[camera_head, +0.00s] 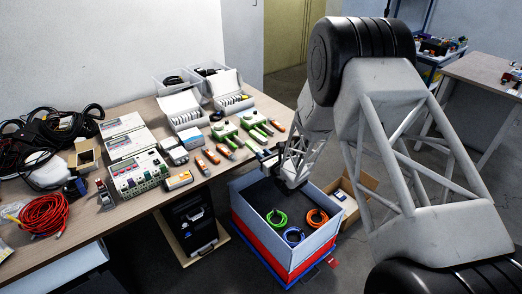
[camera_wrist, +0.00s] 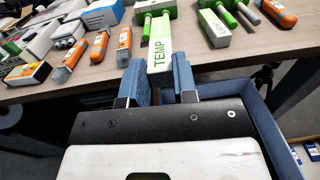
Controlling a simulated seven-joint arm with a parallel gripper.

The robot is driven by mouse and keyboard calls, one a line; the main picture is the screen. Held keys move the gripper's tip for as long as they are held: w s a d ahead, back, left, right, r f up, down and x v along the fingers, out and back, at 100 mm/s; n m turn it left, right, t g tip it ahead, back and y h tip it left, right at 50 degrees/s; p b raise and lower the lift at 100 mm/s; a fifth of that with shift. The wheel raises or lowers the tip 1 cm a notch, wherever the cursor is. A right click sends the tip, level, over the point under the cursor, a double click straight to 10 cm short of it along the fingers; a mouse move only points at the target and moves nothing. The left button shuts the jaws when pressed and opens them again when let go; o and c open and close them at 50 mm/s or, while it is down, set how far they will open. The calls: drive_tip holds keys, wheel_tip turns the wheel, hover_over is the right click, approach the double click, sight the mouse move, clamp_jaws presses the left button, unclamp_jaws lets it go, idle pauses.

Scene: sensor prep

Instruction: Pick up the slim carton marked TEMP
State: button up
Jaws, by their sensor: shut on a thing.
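The slim carton marked TEMP (camera_wrist: 160,52) is white and green and shows in the wrist view, its near end between my two blue finger pads. My gripper (camera_wrist: 158,70) is shut on that near end. The far part of the carton reaches over the table, beside green-handled tools. In the head view my gripper (camera_head: 268,160) is at the table's front edge, above the blue-grey bin; the carton is too small and covered there to make out.
A similar green and white carton (camera_wrist: 214,28) lies to the right, with orange-bodied devices (camera_wrist: 98,45) to the left. The open bin (camera_head: 240,222) below holds green, blue and orange cable coils. White boxes (camera_head: 184,110) stand further back on the table (camera_head: 130,222).

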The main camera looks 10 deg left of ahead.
drive_tip(key=shift+s+d+r, duration=0.1)
drive_tip(key=shift+s+d, duration=0.15)
drive_tip(key=shift+s, duration=0.5)
drive_tip(key=shift+s+d+r, duration=0.1)
drive_tip(key=shift+s+d, duration=0.15)
drive_tip(key=shift+s, duration=0.45)
drive_tip(key=shift+d, duration=0.15)
